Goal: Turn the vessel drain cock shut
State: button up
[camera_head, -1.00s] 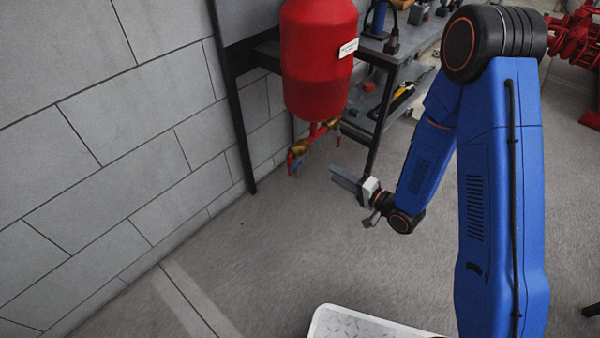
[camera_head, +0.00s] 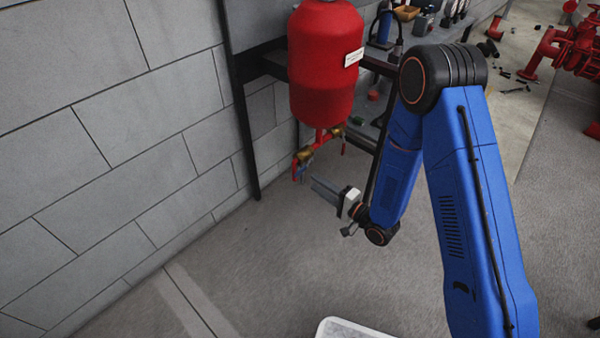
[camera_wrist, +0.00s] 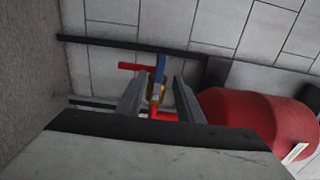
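The drain cock (camera_head: 304,156) is a small brass valve on red pipe below the red vessel (camera_head: 322,75). Its blue lever (camera_head: 301,173) points downward in the head view. My gripper (camera_head: 318,187) is just right of and slightly below the lever in that view. In the wrist view the gripper (camera_wrist: 157,95) is open, its two grey fingers apart, with nothing held. The brass body (camera_wrist: 155,91) and the blue lever (camera_wrist: 160,67) show in the gap between the fingers, farther off. Whether a finger touches the cock I cannot tell. The vessel (camera_wrist: 245,108) lies right of the fingers.
A grey block wall (camera_head: 120,130) stands behind and left of the cock. A dark shelf frame (camera_head: 240,135) is beside the vessel, with tools on it. Red pump pipework (camera_head: 570,50) is at the far right. The floor (camera_head: 260,260) below the cock is clear.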

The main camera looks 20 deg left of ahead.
aim_at(300, 173)
jog(key=x, duration=0.9)
jog(key=shift+a, duration=0.1)
grip_shut()
